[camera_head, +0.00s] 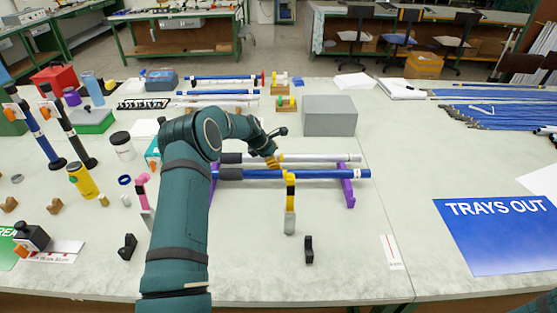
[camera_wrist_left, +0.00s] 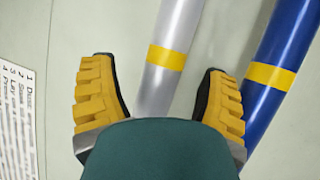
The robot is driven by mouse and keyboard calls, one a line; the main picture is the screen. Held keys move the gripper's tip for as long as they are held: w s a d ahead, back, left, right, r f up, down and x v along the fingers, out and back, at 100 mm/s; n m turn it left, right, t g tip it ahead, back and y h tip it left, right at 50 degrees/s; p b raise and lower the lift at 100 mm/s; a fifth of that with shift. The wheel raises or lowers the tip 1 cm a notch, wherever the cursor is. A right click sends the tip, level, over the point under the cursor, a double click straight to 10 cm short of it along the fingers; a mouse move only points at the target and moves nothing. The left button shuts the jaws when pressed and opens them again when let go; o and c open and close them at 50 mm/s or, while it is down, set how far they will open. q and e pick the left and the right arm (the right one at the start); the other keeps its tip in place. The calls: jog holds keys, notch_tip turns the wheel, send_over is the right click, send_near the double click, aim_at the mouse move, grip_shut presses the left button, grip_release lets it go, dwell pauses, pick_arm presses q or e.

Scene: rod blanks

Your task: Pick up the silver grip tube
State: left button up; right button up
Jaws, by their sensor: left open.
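The silver grip tube (camera_head: 320,158) lies crosswise at mid-table, with a dark grip at its left end and a yellow band. A blue tube (camera_head: 310,174) lies parallel in front of it. Purple supports (camera_head: 347,192) stand under the tubes. My left gripper (camera_head: 272,160) is at the silver tube, near its yellow band. In the left wrist view, the silver tube (camera_wrist_left: 172,45) runs between the open yellow fingers (camera_wrist_left: 157,70), with gaps visible beside it. The blue tube (camera_wrist_left: 282,60) passes outside the right finger. My right gripper is not in view.
A grey box (camera_head: 329,115) stands behind the tubes' right half. A yellow-and-grey upright item (camera_head: 290,210) stands in front of the blue tube. A small black holder (camera_head: 309,250) is nearer the front edge. A blue "TRAYS OUT" sheet (camera_head: 500,240) lies right. Table between is clear.

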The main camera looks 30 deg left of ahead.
pick_arm(q)
jog(key=shift+r, duration=0.1)
grip_shut()
